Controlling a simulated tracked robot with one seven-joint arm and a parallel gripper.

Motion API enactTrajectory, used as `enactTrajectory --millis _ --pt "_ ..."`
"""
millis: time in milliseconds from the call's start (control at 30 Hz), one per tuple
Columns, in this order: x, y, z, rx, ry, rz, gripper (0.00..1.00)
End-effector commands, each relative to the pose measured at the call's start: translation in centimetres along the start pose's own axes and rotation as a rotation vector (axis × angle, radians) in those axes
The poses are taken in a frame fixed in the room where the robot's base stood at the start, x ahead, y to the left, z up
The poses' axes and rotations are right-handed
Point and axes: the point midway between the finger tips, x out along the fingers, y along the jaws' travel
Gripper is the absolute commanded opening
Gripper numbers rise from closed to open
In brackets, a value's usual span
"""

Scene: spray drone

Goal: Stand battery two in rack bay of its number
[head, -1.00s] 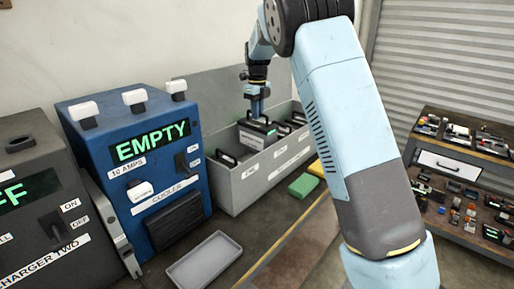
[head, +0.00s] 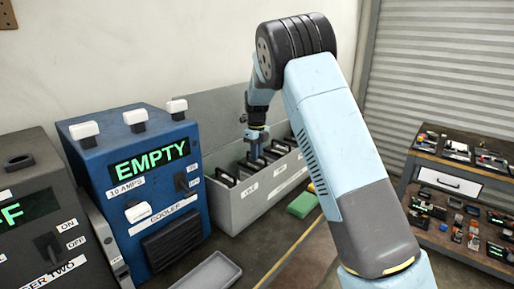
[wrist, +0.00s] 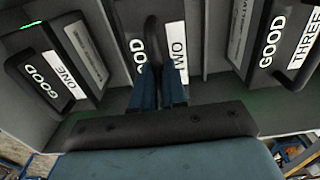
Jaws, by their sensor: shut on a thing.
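My gripper (head: 256,156) is shut on the handle of battery two (wrist: 180,42), whose label reads GOOD TWO. In the wrist view the gripper fingers (wrist: 160,88) cover part of that label. Battery two is down in the middle bay of the grey rack (head: 244,208), between batteries one and three. Its base is hidden, so I cannot tell whether it touches the bay floor. Battery one (wrist: 62,68) is in the bay at the left and battery three (wrist: 280,45) in the bay at the right, both marked GOOD.
The blue cooler (head: 150,190) reading EMPTY stands left of the rack, with a dark charger (head: 30,235) beyond it. A grey tray (head: 210,272) and a green block (head: 302,204) lie on the bench. A shelf of small parts (head: 465,185) is at the right.

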Motion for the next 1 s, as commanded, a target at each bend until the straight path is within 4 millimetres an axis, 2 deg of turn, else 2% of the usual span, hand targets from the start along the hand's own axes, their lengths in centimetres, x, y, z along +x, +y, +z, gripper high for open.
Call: enactTrajectory --millis 367,400,633,867,1000 --pt "0.04 -0.08 0.09 0.0 -0.005 -0.003 0.0" --pt "0.26 -0.01 0.03 0.0 -0.001 -0.001 0.16" --pt "0.24 -0.01 0.03 0.0 -0.001 -0.001 0.38" --pt "0.19 -0.02 0.03 0.0 -0.002 -0.001 0.38" --pt "-0.58 -0.02 0.07 0.0 -0.003 -0.001 0.38"
